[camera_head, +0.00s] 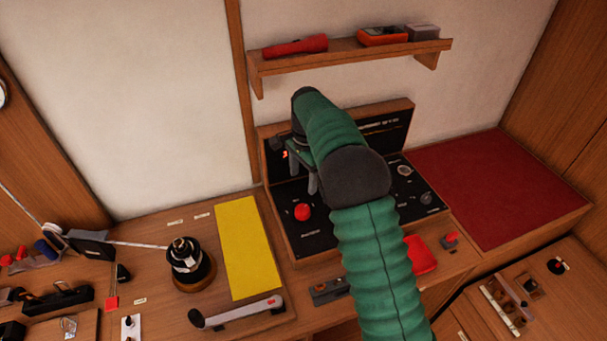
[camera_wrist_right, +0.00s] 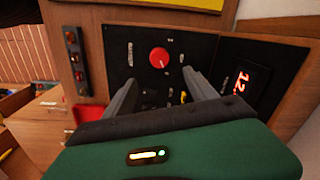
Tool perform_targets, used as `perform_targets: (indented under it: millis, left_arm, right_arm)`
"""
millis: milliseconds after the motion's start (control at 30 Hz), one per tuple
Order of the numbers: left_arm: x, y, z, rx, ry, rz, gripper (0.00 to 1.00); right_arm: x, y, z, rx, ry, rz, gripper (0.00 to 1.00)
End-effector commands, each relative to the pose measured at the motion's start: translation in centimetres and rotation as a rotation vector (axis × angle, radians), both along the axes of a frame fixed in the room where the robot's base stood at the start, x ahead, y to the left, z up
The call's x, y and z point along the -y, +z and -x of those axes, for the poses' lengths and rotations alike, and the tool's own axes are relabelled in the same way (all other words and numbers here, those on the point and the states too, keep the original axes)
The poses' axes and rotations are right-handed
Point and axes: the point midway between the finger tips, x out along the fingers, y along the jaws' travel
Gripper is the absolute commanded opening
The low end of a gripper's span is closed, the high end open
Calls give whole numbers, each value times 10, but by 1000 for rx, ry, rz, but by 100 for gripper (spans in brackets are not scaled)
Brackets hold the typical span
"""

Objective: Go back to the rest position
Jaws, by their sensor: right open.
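My right arm, in a green ribbed sleeve, reaches up from the bottom of the head view and bends over a black control panel (camera_head: 315,238) in a wooden case. Its gripper (camera_head: 302,182) is partly hidden behind the arm and hangs above the panel. In the right wrist view the two grey fingers of this gripper (camera_wrist_right: 160,82) are apart with nothing between them. A red knob (camera_wrist_right: 159,58) on the panel shows beyond the fingers; it also shows in the head view (camera_head: 302,212). My left gripper is not in view.
A lit red display (camera_wrist_right: 244,88) stands on the case's upright panel. A wall shelf (camera_head: 350,57) with several items is above. A yellow mat (camera_head: 247,248) and a black-and-silver winch (camera_head: 187,262) are left of the case. A clear red surface (camera_head: 500,190) is at right.

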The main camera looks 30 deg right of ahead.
Motion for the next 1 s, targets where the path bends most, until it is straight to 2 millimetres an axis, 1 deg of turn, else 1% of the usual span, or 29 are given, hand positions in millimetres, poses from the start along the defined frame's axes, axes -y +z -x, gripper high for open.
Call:
perform_targets:
  millis: [33,100,200,633,733,767,867,967,1000]
  left_arm:
    - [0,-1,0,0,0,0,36]
    - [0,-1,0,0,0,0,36]
    - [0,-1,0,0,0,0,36]
    - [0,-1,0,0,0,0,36]
    - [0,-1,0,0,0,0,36]
    - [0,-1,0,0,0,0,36]
    - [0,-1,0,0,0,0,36]
    - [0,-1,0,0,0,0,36]
    - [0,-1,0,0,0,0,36]
  right_arm:
    - [0,8,0,2,0,1,65]
    - [0,16,0,1,0,1,65]
    - [0,22,1,-1,0,0,65]
    - [0,22,1,0,3,0,65]
    - [-8,20,7,6,59,2,65]
    - [-13,18,12,12,97,4,65]
    - [-41,8,36,37,306,21,65]
    - [-79,-8,77,72,598,59,65]
    - [-95,-15,96,83,724,78,65]
